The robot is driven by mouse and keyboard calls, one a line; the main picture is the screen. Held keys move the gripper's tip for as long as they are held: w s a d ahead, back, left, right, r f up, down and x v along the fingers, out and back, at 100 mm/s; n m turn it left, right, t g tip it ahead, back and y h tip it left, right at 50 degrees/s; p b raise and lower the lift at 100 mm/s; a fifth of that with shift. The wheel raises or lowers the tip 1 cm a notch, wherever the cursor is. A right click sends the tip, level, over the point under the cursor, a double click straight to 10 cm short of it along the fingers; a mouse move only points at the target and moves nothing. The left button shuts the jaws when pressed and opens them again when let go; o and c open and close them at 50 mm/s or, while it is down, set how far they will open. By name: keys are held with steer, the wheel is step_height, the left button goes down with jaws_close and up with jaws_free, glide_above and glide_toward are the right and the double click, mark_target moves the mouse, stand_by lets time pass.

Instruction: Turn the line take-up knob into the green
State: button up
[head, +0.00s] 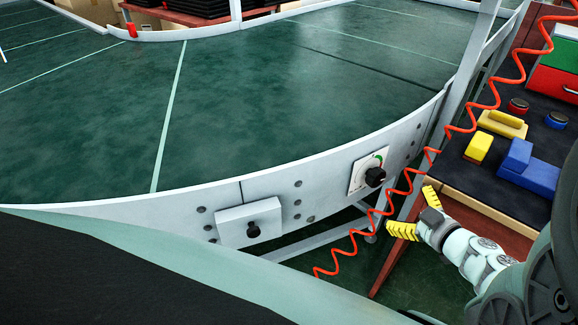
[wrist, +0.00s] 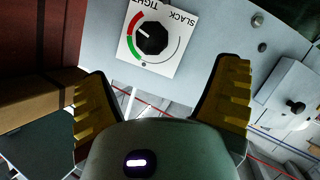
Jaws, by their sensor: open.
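The take-up knob (head: 375,177) is black and faceted, on a white dial plate (head: 357,180) on the conveyor's side wall. In the wrist view the knob (wrist: 152,38) has a white pointer mark towards the upper left, by the red arc near where it meets the green. The plate (wrist: 170,65) reads TIGHT and SLACK, upside down. My gripper (head: 410,212) is open and empty, to the lower right of the knob and apart from it. In the wrist view my gripper's yellow fingers (wrist: 165,67) are spread wide, with the knob beyond their tips.
A red coiled cable (head: 403,185) hangs between my gripper and the conveyor wall in the head view. A grey box with a black knob (head: 251,222) is on the wall to the left. A workbench with yellow and blue blocks (head: 530,168) stands at right. A metal leg (head: 410,205) is close.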

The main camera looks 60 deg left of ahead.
mark_target(379, 179)
steer(key=x, duration=0.3)
steer(key=r+b+x, duration=0.1)
steer(key=x, duration=0.7)
steer(key=shift+w+a+r+b, duration=0.3)
steer(key=shift+w+r+b, duration=0.05)
steer(key=shift+w, duration=0.05)
steer(key=shift+w+a+f+h+b, duration=0.15)
steer(key=shift+a+b, duration=0.1)
steer(key=shift+a, duration=0.35)
steer(key=shift+a+f+h+b, duration=0.15)
steer(key=shift+a+b, duration=0.1)
steer(key=shift+a, duration=0.3)
steer(key=shift+c, duration=0.2)
steer(key=shift+d, duration=0.1)
steer(key=c, duration=1.1)
steer(key=shift+c, duration=0.2)
